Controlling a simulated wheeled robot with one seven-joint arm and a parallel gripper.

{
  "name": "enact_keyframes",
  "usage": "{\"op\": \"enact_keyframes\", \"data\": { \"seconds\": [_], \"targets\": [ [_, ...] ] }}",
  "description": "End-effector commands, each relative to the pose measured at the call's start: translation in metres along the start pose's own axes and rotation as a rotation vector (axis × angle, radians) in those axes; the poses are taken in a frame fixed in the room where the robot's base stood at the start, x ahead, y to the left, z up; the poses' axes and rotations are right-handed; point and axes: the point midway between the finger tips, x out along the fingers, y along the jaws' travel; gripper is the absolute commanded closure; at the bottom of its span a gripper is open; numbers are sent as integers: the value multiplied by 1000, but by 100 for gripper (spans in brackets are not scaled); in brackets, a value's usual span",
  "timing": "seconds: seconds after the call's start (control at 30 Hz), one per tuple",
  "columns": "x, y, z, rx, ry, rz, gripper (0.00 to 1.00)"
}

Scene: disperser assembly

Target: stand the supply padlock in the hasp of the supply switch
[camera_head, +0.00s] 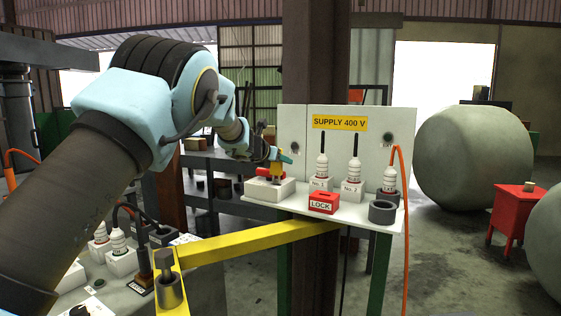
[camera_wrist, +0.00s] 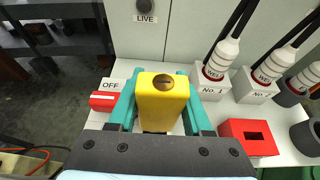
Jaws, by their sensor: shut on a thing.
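The yellow supply padlock (camera_wrist: 162,103) is held upright between the two teal fingers of my gripper (camera_wrist: 160,112), which is shut on it. In the head view the padlock (camera_head: 277,169) shows as a small yellow shape under my gripper (camera_head: 280,157). The supply switch (camera_head: 270,189) is a pale block with a red handle (camera_head: 263,172). In the wrist view the red handle (camera_wrist: 103,100) lies left of the left finger, by the OFF label. The padlock is over the switch. The hasp and the padlock's lower end are hidden, so I cannot tell whether they touch.
A red LOCK box (camera_head: 323,203) with a slot stands right of the switch on the white shelf. White plugs No. 1 (camera_head: 321,170) and No. 2 (camera_head: 354,176) stand behind it. A dark grey ring (camera_head: 382,212) is at the shelf's right end. The SUPPLY 400 V panel (camera_head: 340,140) rises behind.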

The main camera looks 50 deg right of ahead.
Motion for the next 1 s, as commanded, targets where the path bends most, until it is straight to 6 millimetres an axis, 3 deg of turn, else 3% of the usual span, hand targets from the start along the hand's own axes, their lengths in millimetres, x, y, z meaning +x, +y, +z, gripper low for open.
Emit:
{"op": "enact_keyframes", "data": {
  "seconds": [1.0],
  "targets": [
    [9,0,-22,0,-1,0,100]
  ]
}}
